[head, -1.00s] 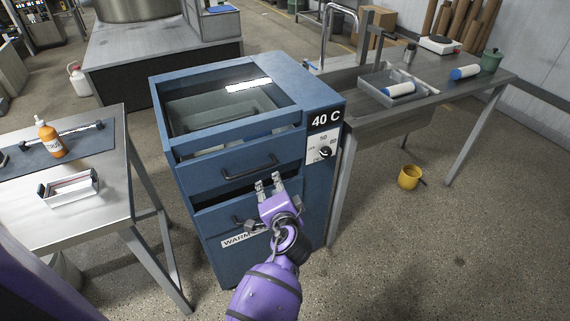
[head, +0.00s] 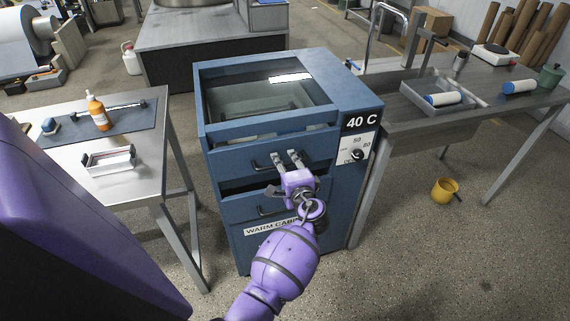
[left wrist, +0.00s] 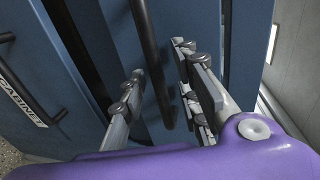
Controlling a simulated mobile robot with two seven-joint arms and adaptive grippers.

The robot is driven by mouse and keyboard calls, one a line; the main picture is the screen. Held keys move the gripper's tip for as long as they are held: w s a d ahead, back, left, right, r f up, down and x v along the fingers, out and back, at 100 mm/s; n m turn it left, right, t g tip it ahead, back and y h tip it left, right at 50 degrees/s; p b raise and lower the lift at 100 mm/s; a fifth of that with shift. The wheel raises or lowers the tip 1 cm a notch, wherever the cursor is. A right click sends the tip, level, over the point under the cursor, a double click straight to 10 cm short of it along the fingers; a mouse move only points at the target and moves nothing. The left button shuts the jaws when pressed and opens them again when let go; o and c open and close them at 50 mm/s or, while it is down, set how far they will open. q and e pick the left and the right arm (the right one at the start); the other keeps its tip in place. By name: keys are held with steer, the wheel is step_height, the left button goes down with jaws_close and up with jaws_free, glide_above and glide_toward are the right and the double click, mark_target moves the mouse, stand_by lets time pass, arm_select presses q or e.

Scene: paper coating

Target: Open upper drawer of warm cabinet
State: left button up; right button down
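The blue warm cabinet (head: 361,105) stands in the middle of the head view, with a "40 C" display at its upper right. Its upper drawer (head: 226,160) has a dark bar handle (head: 262,166). The lower drawer (head: 236,209) has its own handle (head: 270,211) and a "WARM CABINET" label. My left gripper (head: 287,158) is open at the upper handle's right part. In the left wrist view the handle bar (left wrist: 151,50) runs between the two parted fingers (left wrist: 163,95). I cannot tell whether either finger touches it. My right gripper is not in view.
A metal table (head: 150,186) with an orange bottle (head: 98,114) and a small tray (head: 108,161) stands at left. A metal bench (head: 420,130) stands at right, with a yellow mug (head: 444,190) on the floor below. The floor at front right is clear.

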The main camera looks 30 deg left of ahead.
arm_select(q)
steer(key=c, duration=0.4)
jaws_close()
steer(key=shift+f, duration=0.1)
